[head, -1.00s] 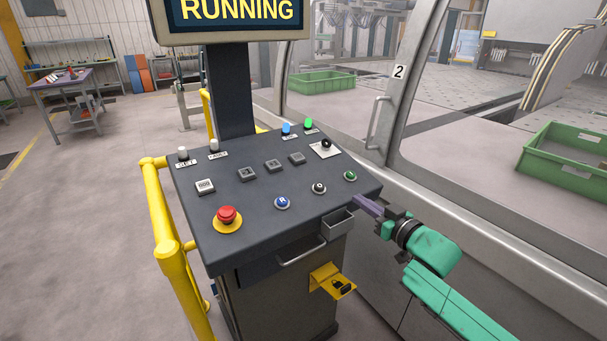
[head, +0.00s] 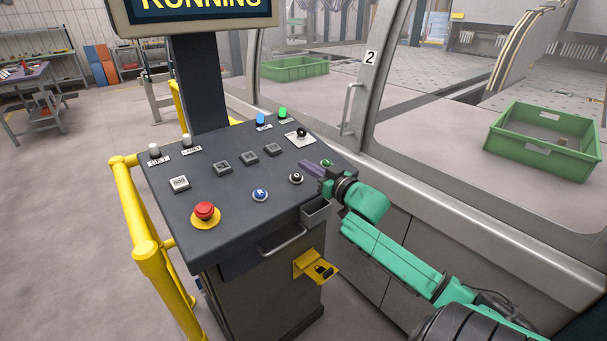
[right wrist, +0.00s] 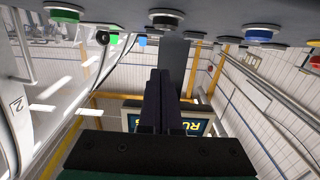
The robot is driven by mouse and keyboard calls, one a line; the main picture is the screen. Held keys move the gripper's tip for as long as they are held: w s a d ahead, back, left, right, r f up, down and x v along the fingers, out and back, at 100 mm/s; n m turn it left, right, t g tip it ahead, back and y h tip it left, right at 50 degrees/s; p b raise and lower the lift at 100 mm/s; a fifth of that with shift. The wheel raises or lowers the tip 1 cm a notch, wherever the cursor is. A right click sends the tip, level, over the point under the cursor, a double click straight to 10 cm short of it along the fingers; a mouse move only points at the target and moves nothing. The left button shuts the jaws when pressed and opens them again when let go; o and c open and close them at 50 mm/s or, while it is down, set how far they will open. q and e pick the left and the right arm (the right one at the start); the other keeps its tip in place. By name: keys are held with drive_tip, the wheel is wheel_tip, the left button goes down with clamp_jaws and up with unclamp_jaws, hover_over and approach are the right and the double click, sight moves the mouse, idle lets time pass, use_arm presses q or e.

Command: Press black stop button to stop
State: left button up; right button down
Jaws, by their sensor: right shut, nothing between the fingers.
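The black button (head: 296,178) is on the front part of the sloped grey control panel (head: 215,205), between a blue button (head: 260,194) and a green button (head: 326,162). It also shows at the top of the right wrist view (right wrist: 166,17). My right gripper (head: 303,165) is shut and empty, over the panel's right front. In the head view its tips lie just behind the black button, close to it but apart in the picture. In the right wrist view the shut fingers (right wrist: 166,75) point towards the black button's side. The left gripper is out of view.
A red emergency stop (head: 205,211) sits at the panel's front left. The screen (head: 195,12) reads RUNNING. Switches and lamps fill the panel's back. A yellow rail (head: 133,215) stands on the left, a machine enclosure with a door handle (head: 351,108) on the right.

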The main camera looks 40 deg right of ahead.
sight(303, 187)
drive_tip(key=f, duration=0.1)
drive_tip(key=w+f, duration=0.2)
drive_tip(key=shift+f+p, duration=0.35)
drive_tip(key=shift+p, duration=0.05)
drive_tip(key=shift+f, duration=0.1)
drive_tip(key=shift+f, duration=0.1)
